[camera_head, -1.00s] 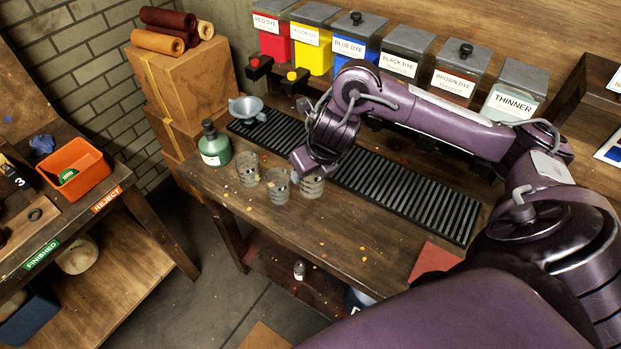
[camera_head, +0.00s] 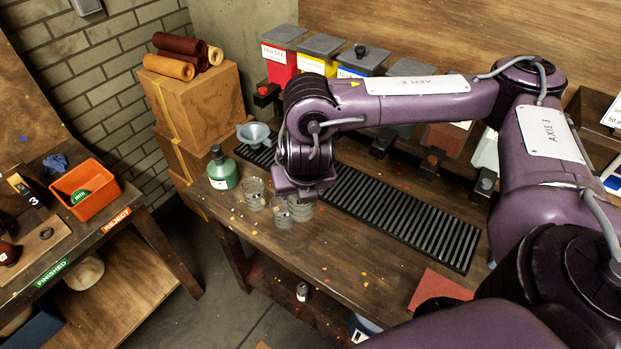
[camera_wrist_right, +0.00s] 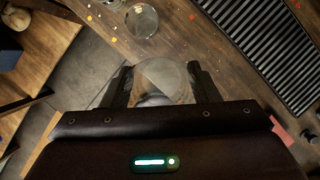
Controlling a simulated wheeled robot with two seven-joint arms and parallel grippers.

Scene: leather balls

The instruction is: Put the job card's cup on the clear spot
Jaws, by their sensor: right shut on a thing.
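I cannot tell whether the held cup touches the table. No job card is readable. My left gripper is not in view.
A black slatted grate (camera_head: 400,220) lies behind. Dye bins line the back. Bare bench (camera_head: 345,255) lies in front, with a red sheet (camera_head: 440,288) at right.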

